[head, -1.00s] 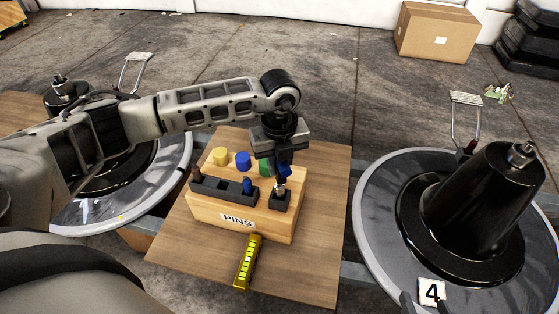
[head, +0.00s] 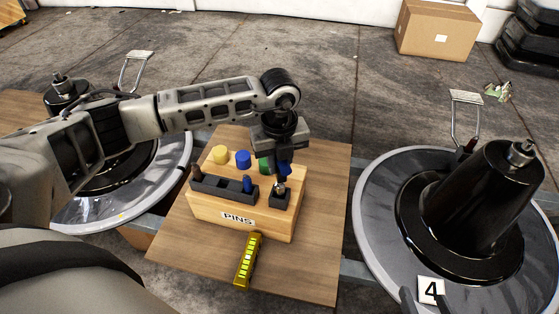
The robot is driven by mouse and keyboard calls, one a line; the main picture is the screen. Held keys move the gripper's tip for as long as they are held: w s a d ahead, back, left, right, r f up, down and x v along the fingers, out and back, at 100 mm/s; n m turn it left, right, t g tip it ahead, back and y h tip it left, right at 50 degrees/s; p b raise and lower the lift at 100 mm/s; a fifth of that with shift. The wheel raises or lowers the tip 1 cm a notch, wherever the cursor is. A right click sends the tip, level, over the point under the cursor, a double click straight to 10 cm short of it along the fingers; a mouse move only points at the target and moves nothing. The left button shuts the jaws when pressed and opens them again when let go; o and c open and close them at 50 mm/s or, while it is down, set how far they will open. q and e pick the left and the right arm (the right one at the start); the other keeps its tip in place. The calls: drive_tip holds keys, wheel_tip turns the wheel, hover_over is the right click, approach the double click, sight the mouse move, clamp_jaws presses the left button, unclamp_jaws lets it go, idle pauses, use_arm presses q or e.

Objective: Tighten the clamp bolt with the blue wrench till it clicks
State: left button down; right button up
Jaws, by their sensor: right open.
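My left arm reaches in from the left, and its gripper (head: 284,168) points down over the wooden block marked PINS (head: 262,227). A small blue part (head: 286,168) shows at its fingers; I cannot tell if this is the wrench or if the fingers are shut on it. Just below is a metal piece (head: 280,187) in a black holder (head: 280,200). My right gripper (head: 422,299) shows only as two dark, parted fingertips at the bottom edge, by the number 4 tag (head: 431,290). A metal bolt (head: 521,151) tops the tilted black cylinder (head: 485,200) at right.
Yellow (head: 220,154), blue (head: 243,159) and green (head: 265,165) pegs stand at the block's back. Round metal bases stand left (head: 178,185) and right (head: 372,215). A carton (head: 437,32) stands behind.

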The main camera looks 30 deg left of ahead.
use_arm(q)
drive_tip(key=shift+f+b, duration=1.25)
drive_tip(key=shift+f, duration=0.55)
use_arm(e)
drive_tip(key=shift+f, duration=1.25)
use_arm(q)
drive_tip(key=c, duration=1.2)
unclamp_jaws()
drive_tip(key=shift+o, duration=0.2)
drive_tip(key=shift+r, duration=0.75)
drive_tip(key=r+p, duration=0.1)
drive_tip(key=r, duration=0.6)
drive_tip(key=r+p, duration=0.1)
drive_tip(key=r, duration=0.6)
drive_tip(key=shift+s+d+r, duration=0.1)
drive_tip(key=shift+s+r, duration=0.1)
drive_tip(key=shift+r, duration=0.05)
use_arm(e)
wheel_tip(320, 180, up, 2)
drive_tip(key=shift+r, duration=0.2)
